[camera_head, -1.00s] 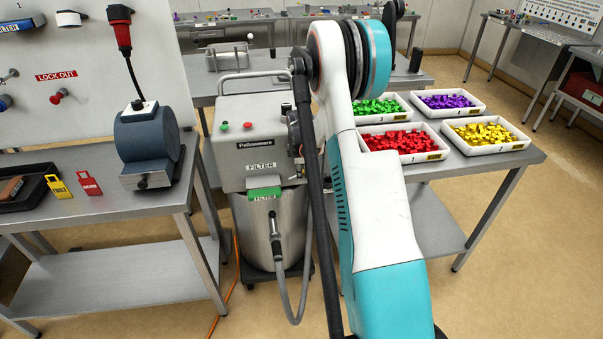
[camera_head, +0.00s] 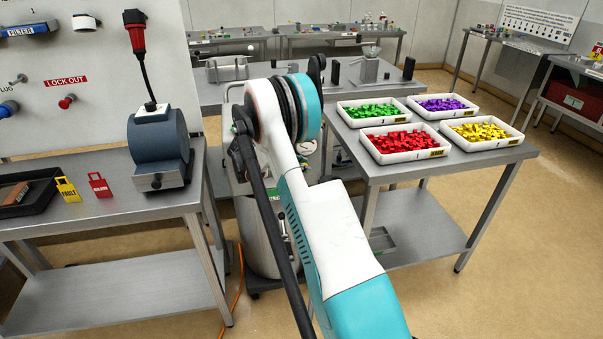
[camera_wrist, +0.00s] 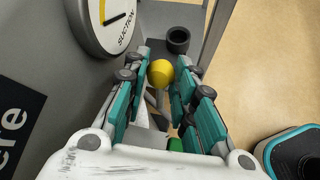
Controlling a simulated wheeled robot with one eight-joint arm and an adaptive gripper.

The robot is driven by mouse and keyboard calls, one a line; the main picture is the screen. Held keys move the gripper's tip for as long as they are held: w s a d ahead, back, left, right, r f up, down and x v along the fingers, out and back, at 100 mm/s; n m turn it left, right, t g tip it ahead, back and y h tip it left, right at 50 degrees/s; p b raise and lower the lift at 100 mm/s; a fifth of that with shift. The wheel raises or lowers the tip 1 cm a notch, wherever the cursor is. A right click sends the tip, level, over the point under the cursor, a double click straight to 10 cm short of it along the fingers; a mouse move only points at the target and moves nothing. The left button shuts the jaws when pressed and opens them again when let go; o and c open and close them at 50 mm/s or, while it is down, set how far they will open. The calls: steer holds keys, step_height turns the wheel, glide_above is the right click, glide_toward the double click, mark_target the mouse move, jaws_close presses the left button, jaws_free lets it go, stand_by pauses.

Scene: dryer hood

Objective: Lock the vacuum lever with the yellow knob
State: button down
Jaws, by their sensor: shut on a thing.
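The yellow knob (camera_wrist: 161,73) is between the fingertips of my gripper (camera_wrist: 163,66) in the wrist view, and the fingers are shut on it. Part of a grey lever rod (camera_wrist: 154,101) shows below the knob, between the fingers. A round white gauge marked SUCTION (camera_wrist: 108,24) is on the grey panel just left of the fingers. In the head view my arm covers most of the vacuum machine; part of its steel drum (camera_head: 258,232) shows. My gripper and the knob are hidden there.
A dark ring-shaped part (camera_wrist: 178,37) lies just beyond the fingertips. A green part (camera_wrist: 175,145) shows below the fingers. Trays of red blocks (camera_head: 404,153) and yellow blocks (camera_head: 483,143) stand on the right table. A blue-grey motor (camera_head: 158,150) stands on the left bench.

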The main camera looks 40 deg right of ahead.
steer(key=shift+w+a+f+g+h+b, duration=0.1)
steer(key=shift+w+a+g+h+b, duration=0.25)
steer(key=shift+h+b, duration=0.35)
steer(key=shift+w+a+f+g+h+b, duration=0.1)
steer(key=shift+w+a+g+h+b, duration=0.1)
steer(key=shift+a+g+h+b, duration=0.45)
steer(key=shift+d+r+t, duration=0.1)
steer(key=shift+d+t, duration=0.05)
steer(key=shift+t, duration=0.15)
steer(key=c, duration=1.6)
jaws_free()
steer(key=v, duration=0.7)
steer(key=shift+a, duration=0.25)
